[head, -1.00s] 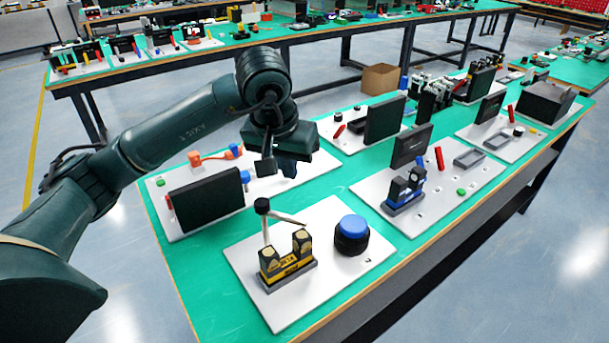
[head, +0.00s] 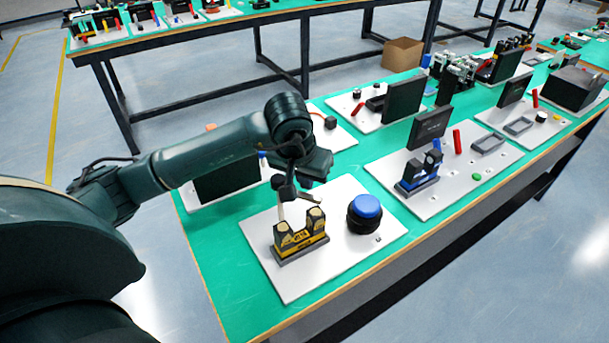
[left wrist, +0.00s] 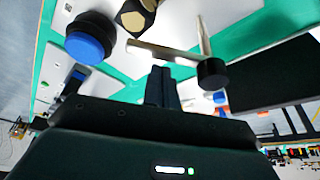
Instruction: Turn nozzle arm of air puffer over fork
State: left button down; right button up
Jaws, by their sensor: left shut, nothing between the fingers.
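The air puffer is a thin light post with a black knob on top (head: 277,182) and stands behind the yellow-and-black fork (head: 302,239). In the left wrist view its black knob (left wrist: 212,73) and its silver nozzle arm (left wrist: 160,51) show, with the arm running left from the post toward the fork (left wrist: 136,17). My left gripper (head: 306,194) is shut and empty, close beside the nozzle arm. In the left wrist view its fingertips (left wrist: 161,72) point at the arm; I cannot tell whether they touch it. My right gripper is not in view.
A blue push button (head: 365,208) stands right of the fork on the same white plate (head: 330,272). A black panel (head: 226,178) stands behind, partly covered by my arm. A blue fork-shaped unit (head: 418,173) stands on the neighbouring plate.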

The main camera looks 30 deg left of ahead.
pick_arm(q)
jog(key=shift+s, duration=0.15)
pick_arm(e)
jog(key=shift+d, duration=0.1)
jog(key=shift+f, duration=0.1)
pick_arm(q)
jog(key=shift+s+f+m+b, duration=0.15)
jog(key=shift+m+b, duration=0.15)
jog(key=shift+b, duration=0.15)
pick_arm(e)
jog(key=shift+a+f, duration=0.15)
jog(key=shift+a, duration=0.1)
